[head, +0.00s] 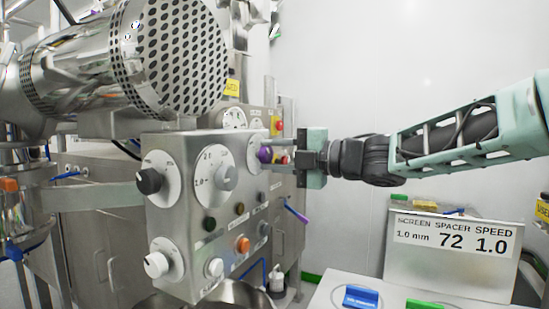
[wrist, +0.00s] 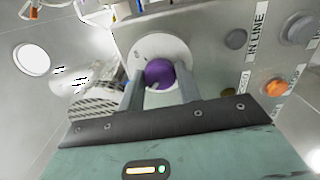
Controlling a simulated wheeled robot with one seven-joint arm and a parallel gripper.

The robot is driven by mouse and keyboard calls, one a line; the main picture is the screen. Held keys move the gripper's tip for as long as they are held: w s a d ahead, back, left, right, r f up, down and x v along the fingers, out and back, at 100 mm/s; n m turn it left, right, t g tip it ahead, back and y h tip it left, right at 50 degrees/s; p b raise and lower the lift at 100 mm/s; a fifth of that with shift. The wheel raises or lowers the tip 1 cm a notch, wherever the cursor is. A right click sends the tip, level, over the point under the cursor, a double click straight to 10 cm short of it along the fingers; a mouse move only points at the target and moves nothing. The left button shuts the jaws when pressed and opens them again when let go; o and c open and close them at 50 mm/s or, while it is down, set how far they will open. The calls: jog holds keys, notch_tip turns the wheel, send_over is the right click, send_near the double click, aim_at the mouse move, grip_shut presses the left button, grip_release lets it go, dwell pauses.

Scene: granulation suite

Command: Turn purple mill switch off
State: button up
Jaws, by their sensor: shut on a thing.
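The purple mill switch (head: 265,154) is a round knob on a white dial plate (head: 253,153) on the right part of the steel control box (head: 180,225). In the wrist view the purple knob (wrist: 160,73) sits between my two fingers, in front of its white dial (wrist: 178,46). My gripper (head: 278,155) reaches in from the right and is shut on the purple knob. The fingers partly hide the knob and the dial, and I cannot read which mark the knob points to.
The box also carries a black knob (head: 149,181), a grey knob (head: 224,177), a white knob (head: 157,264) and an orange button (head: 243,245). A large perforated drum (head: 180,55) hangs above it. A sign (head: 455,245) stands at lower right. The white wall to the right is clear.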

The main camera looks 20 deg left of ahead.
jog(key=o, duration=1)
jog(key=shift+d, duration=0.1)
jog(key=s+d+b, duration=0.1)
jog(key=d+b, duration=0.2)
jog(key=d, duration=1.4)
jog(key=shift+s, duration=0.2)
jog(key=shift+d, duration=0.1)
